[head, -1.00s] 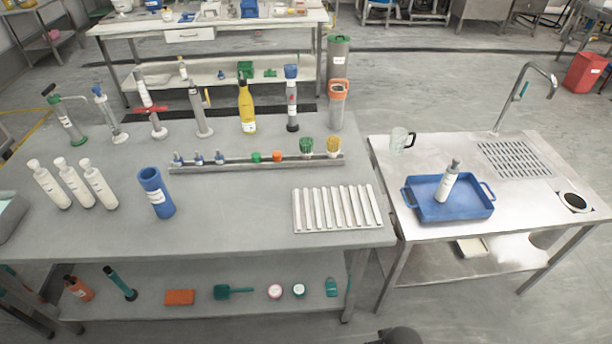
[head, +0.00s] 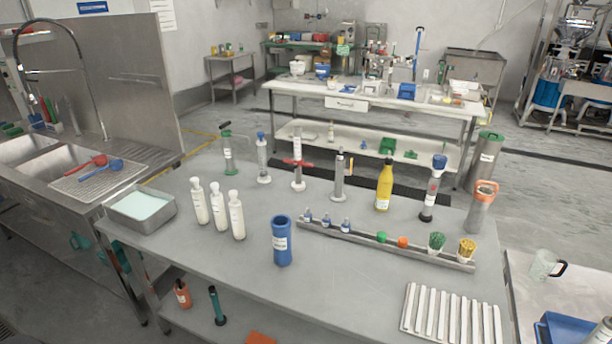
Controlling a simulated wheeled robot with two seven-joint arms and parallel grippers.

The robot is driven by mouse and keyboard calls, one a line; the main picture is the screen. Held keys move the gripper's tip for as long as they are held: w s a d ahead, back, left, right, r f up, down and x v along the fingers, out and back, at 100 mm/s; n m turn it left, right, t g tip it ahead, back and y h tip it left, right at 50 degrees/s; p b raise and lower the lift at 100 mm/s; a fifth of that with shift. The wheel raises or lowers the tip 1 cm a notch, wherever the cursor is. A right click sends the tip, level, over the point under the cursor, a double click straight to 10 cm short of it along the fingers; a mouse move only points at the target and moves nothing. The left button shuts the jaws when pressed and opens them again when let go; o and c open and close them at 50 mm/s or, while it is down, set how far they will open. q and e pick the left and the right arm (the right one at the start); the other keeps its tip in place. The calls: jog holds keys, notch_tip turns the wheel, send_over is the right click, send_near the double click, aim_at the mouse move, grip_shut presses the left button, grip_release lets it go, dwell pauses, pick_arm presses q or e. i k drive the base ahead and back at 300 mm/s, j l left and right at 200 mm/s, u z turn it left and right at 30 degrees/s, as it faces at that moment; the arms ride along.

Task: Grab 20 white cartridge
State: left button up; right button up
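Three white cartridges stand upright in a row on the left part of the grey table: the left one (head: 200,202), the middle one (head: 218,207) and the right one (head: 236,216). They look alike, with narrow necks and small labels, and I cannot read a number on any of them. Neither of my grippers shows in the head view.
A blue cylinder (head: 282,241) stands right of the cartridges. A metal tray (head: 150,222) with pale green content sits to their left. A rail with small tools (head: 385,247) and a ribbed white rack (head: 452,315) lie to the right. Several tall tools, including a yellow bottle (head: 384,186), stand behind.

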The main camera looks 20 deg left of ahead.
aim_at(235, 209)
jog(key=u, duration=1.3)
jog(key=i+l, duration=0.2)
jog(key=i, duration=0.2)
jog(key=i+l+z, duration=0.1)
jog(key=i, duration=0.3)
jog(key=l, duration=0.1)
